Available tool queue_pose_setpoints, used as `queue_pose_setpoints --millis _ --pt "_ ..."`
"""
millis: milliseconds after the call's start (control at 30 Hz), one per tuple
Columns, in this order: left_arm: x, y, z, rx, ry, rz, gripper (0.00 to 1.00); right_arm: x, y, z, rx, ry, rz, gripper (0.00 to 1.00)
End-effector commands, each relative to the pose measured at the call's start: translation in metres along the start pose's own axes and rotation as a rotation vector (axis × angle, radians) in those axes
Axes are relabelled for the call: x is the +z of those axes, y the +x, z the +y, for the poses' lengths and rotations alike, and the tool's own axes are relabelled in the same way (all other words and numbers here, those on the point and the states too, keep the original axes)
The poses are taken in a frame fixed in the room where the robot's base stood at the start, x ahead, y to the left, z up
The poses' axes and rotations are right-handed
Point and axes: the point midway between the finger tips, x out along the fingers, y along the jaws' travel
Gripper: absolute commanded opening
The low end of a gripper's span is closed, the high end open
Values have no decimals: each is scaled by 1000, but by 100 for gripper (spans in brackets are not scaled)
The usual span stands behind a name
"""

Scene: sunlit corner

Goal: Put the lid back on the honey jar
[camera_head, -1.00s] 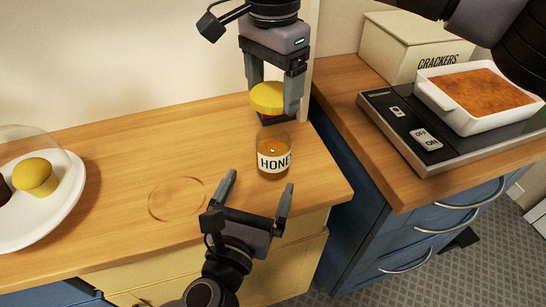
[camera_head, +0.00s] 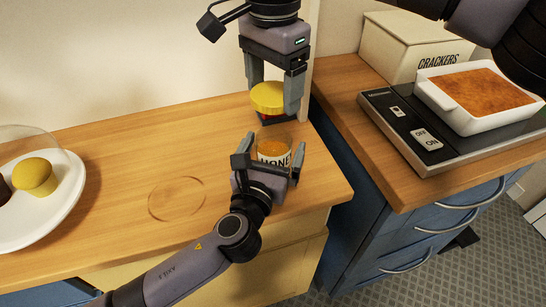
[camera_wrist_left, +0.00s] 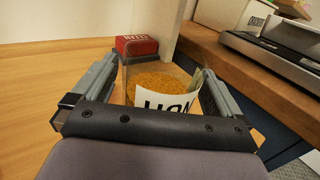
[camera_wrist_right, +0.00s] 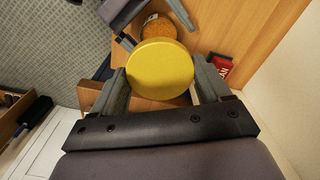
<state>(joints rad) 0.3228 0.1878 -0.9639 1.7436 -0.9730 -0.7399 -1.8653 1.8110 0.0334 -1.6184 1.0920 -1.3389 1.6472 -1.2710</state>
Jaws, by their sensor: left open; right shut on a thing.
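The honey jar (camera_head: 274,152) stands lidless near the right end of the wooden counter, with a white "HONEY" label. In the left wrist view the jar (camera_wrist_left: 160,84) sits between the fingers of my left gripper (camera_wrist_left: 155,85). My left gripper (camera_head: 270,160) is open around the jar, and it hides the jar's lower part in the head view. The yellow lid (camera_head: 269,96) is held in my right gripper (camera_head: 274,100), above and behind the jar. In the right wrist view the lid (camera_wrist_right: 160,70) is between the fingers, with the open jar (camera_wrist_right: 158,27) beyond it.
A small red tin (camera_wrist_left: 136,46) stands behind the jar near the wall. A plate (camera_head: 62,203) with a muffin (camera_head: 35,176) is at the left. A crackers box (camera_head: 400,48) and a hot plate (camera_head: 395,120) with a baking dish (camera_head: 450,110) stand on the right counter.

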Motion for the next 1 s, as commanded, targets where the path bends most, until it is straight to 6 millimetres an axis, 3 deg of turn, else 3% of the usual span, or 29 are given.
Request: queue_pose_setpoints --millis 33,233,367,700,1000 --pt "0 0 0 0 0 0 90 0 0 0 0 0 0 48" --pt "0 0 0 0 0 0 26 0 0 0 0 0 0 48" --pt "0 0 0 0 0 0 26 0 4 0 1 0 0 48" --pt "0 0 0 0 0 1 26 1 48 0 1 0 0 48" --pt "0 0 0 0 0 1 26 0 50 0 -1 0 2 48"
